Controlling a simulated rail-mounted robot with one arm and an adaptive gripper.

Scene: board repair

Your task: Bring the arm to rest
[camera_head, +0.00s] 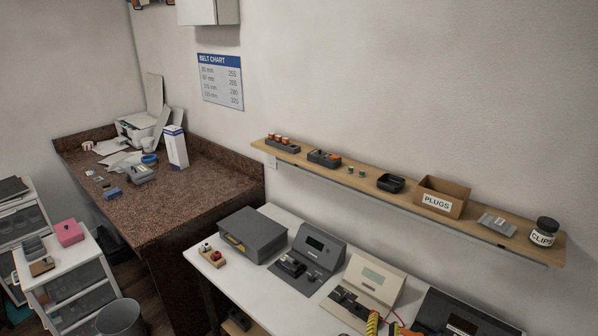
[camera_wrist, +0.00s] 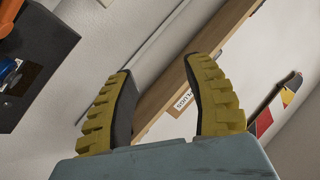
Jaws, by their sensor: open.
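My gripper (camera_wrist: 160,85) fills the lower middle of the wrist view, with two yellow ribbed fingers standing apart. The gap between the fingertips holds nothing. Behind them, in the same view, are the wooden shelf and the PLUGS label, farther off. In the head view only a small yellow-and-orange piece shows at the bottom edge, right of centre; I cannot tell clearly what it is.
A wooden shelf (camera_head: 405,206) on the wall bears a PLUGS box (camera_head: 441,198), a CLIPS jar (camera_head: 543,233) and small trays. Below it, a white bench (camera_head: 268,290) holds grey devices (camera_head: 315,257) and a grey case (camera_head: 252,236). A brown counter (camera_head: 185,205) stands at left.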

